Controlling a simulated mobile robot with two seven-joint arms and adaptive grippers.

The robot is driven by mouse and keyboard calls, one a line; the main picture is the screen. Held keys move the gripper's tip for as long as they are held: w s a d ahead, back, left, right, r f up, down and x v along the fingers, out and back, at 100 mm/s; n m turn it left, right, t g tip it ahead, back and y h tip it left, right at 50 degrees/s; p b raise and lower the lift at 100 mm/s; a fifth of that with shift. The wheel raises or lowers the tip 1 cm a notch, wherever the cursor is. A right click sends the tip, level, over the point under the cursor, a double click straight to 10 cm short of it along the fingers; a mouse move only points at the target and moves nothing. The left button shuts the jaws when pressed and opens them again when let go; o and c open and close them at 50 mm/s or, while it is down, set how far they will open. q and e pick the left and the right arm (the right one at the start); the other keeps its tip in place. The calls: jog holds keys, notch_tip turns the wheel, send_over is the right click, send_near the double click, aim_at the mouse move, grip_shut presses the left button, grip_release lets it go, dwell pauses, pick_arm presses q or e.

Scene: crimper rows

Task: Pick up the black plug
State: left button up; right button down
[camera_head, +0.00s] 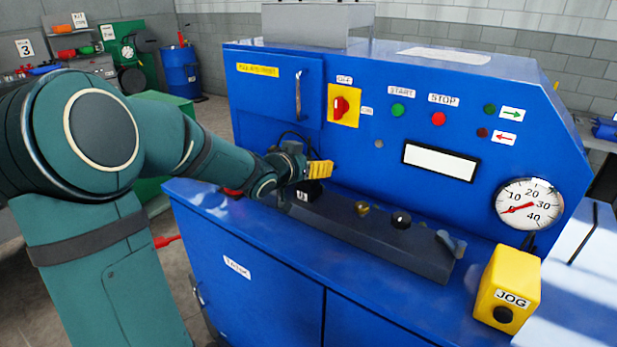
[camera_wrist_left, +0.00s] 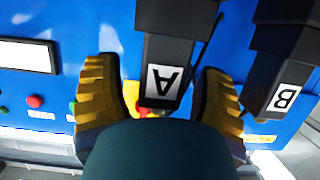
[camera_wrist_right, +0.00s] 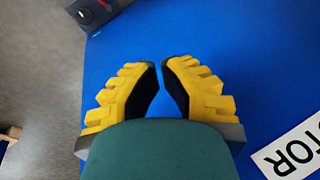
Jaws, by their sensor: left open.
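My left gripper (camera_head: 318,171) is at the left end of the grey strip on the blue machine's ledge. In the left wrist view its yellow fingers (camera_wrist_left: 158,75) are apart, with a dark block labelled A (camera_wrist_left: 178,45) showing between them; I cannot tell whether they touch it. A second dark block, labelled B (camera_wrist_left: 284,80), is beside it. A round black piece (camera_head: 401,220) stands on the strip in the head view; I cannot tell whether it is the black plug. My right gripper (camera_wrist_right: 161,66) shows only in its wrist view, fingertips almost together and empty.
The grey strip (camera_head: 340,222) also carries a brass-coloured piece (camera_head: 361,208) and a grey piece (camera_head: 451,243). A yellow JOG box (camera_head: 508,284) stands at the ledge's right. The blue machine panel (camera_head: 400,110) rises behind. A blue surface (camera_wrist_right: 240,60) lies under my right gripper.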

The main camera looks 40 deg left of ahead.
pick_arm(q)
jog(key=shift+w+f, duration=0.1)
jog(key=shift+w, duration=0.35)
grip_shut()
